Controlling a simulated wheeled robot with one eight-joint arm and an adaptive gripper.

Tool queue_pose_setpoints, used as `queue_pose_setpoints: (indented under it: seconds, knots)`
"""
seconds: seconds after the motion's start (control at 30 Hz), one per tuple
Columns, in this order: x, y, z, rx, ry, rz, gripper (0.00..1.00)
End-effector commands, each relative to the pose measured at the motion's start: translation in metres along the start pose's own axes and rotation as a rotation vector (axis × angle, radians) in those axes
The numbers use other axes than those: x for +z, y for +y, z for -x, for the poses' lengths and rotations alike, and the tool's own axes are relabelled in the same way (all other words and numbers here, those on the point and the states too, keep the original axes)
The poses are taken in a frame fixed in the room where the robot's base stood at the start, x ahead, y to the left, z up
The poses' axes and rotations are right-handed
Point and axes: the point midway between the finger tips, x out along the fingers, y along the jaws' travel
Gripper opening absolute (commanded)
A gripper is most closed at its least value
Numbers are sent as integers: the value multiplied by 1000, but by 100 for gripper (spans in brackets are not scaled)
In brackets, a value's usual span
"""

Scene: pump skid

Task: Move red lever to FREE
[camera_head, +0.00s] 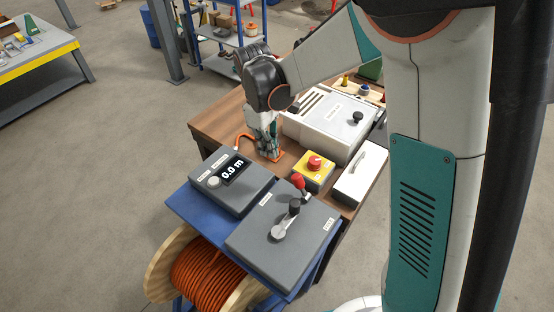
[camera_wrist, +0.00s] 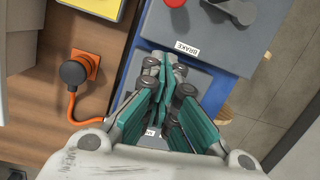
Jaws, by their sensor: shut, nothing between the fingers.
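The red lever (camera_head: 299,182) stands on a dark grey box (camera_head: 262,232), beside a crank with a black knob (camera_head: 293,207). In the wrist view its red end (camera_wrist: 175,3) shows at the top edge, partly cut off. A white label reading BRAKE (camera_wrist: 187,48) lies on the box near it; I cannot read FREE in either view. My gripper (camera_head: 268,153) is shut and empty, left of and behind the lever in the head view, apart from it. In the wrist view its teal fingers (camera_wrist: 168,75) are together and hide part of the grey surface below.
A grey box with a display reading 0.0 m (camera_head: 232,170) stands left of the lever box. A yellow box with a red button (camera_head: 314,163) and a white box (camera_head: 361,175) stand behind. An orange cable plug (camera_wrist: 76,70) lies left of my fingers. A cable reel (camera_head: 205,275) hangs below.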

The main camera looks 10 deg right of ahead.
Motion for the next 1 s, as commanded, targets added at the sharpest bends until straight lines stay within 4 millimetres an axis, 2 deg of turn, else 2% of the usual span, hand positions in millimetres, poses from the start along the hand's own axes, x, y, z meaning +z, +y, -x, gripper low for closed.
queue_pose_setpoints:
  seconds: [0.5,0.7,1.0]
  knots:
    - [-1,1,-99,0,0,-1,0]
    - [26,0,-84,0,0,-2,0]
    - [38,0,-79,0,0,0,0]
